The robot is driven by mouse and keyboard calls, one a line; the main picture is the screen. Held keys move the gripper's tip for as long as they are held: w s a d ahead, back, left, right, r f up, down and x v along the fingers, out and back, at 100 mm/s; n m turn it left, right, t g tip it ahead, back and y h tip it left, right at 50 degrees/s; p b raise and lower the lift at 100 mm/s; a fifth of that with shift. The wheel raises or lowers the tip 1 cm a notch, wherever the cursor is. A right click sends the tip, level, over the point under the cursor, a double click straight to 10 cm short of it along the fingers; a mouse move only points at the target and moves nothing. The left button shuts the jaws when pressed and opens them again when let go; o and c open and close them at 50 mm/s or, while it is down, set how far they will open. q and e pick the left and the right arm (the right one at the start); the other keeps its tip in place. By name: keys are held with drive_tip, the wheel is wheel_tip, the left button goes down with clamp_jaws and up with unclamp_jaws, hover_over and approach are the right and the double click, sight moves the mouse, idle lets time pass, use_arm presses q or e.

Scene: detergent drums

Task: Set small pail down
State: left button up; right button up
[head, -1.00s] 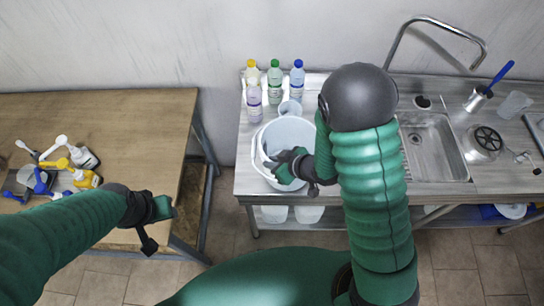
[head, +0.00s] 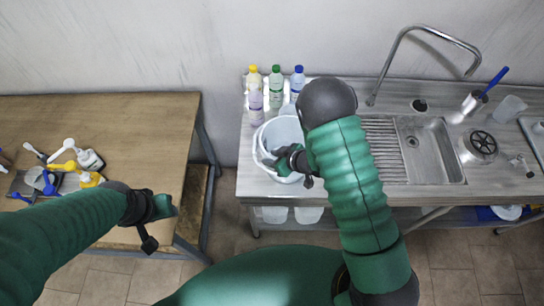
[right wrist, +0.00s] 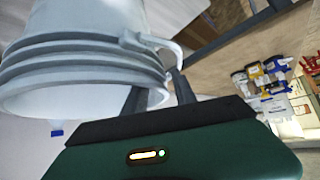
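The small pail (head: 284,130) is a pale grey-white bucket with its opening up, at the left end of the metal counter in the head view. My right gripper (head: 283,163) is at its near side. In the right wrist view the ribbed pail (right wrist: 80,65) fills the upper left, with a handle ear next to the two dark fingers. The fingers (right wrist: 158,95) stand apart with a pale part of the pail between them. I cannot tell whether the pail's bottom touches the counter. My left gripper (head: 160,207) is empty beside the wooden table; its finger gap is unclear.
Several bottles (head: 276,85) stand behind the pail, near the wall. The counter (head: 252,184) has a sink (head: 432,150) to the right. The wooden table (head: 135,140) at left holds bottles and scoops (head: 65,170). White containers (head: 307,214) stand below the counter.

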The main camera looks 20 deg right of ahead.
drive_tip(key=shift+a, duration=0.1)
drive_tip(key=shift+s+r, duration=0.2)
drive_tip(key=shift+r, duration=0.15)
drive_tip(key=s+d+r+m+h+b, duration=0.1)
drive_tip(key=s+d+r+m+h, duration=0.4)
drive_tip(key=d+r, duration=0.55)
drive_tip(key=s+a+r+m+g, duration=0.1)
drive_tip(key=s+a+r+g, duration=0.1)
drive_tip(key=s, duration=0.4)
drive_tip(key=s+a+r+m+g, duration=0.1)
drive_tip(key=s+a+r+g, duration=0.15)
drive_tip(key=s, duration=0.45)
drive_tip(key=s+b+x, duration=0.2)
drive_tip(key=b+x, duration=1.4)
drive_tip(key=shift+s+f, duration=0.35)
drive_tip(key=shift+f, duration=0.05)
drive_tip(key=shift+s+d, duration=0.1)
drive_tip(key=shift+d, duration=0.05)
